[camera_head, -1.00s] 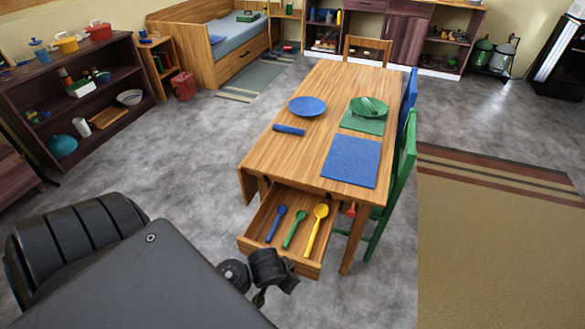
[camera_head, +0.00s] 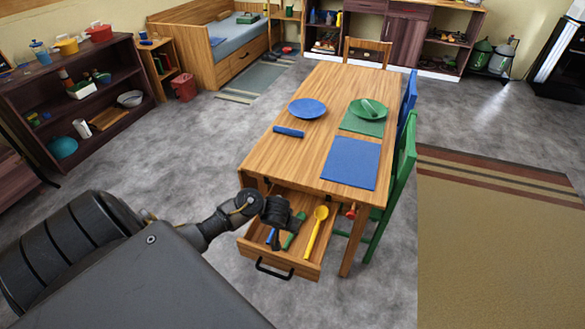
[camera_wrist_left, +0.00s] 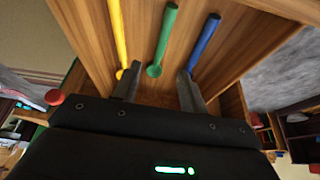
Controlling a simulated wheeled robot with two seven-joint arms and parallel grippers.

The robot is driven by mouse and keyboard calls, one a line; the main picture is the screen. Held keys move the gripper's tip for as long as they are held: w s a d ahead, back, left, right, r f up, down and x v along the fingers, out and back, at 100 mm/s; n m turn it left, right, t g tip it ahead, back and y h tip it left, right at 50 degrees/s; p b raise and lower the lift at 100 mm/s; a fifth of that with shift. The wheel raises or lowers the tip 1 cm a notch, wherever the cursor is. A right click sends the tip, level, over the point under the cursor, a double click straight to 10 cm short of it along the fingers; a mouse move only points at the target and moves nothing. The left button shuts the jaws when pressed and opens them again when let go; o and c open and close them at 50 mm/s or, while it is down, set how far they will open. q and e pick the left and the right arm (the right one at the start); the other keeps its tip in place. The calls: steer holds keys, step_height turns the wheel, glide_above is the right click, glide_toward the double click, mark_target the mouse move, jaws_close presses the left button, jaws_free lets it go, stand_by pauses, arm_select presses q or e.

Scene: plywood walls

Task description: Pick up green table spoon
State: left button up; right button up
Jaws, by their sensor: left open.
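The green spoon (camera_head: 291,242) lies in the open drawer of the table, between the blue spoon (camera_head: 269,237) and the yellow spoon (camera_head: 316,232). My left gripper (camera_head: 283,232) is over the drawer and partly hides the green and blue spoons in the head view. In the left wrist view its two fingers (camera_wrist_left: 158,72) are open and apart, with the lower end of the green spoon (camera_wrist_left: 163,42) between them. The yellow spoon (camera_wrist_left: 118,32) and blue spoon (camera_wrist_left: 206,42) lie to either side. Nothing is held. My right gripper is not in view.
The wooden drawer (camera_head: 312,268) has a black handle (camera_head: 274,271) at its front. The table (camera_head: 301,165) above carries blue and green plates and mats. A green chair (camera_head: 402,172) stands at its right. The floor left of the table is clear.

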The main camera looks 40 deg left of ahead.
arm_select(q)
steer(key=b, duration=0.2)
glide_above(291, 235)
steer(key=s, duration=0.2)
steer(key=f, duration=0.4)
steer(key=shift+w+d, duration=0.1)
steer(key=shift+d, duration=0.3)
steer(key=shift+b+x, duration=0.8)
steer(key=shift+x, duration=2.25)
steer(key=shift+a, duration=0.15)
jaws_close()
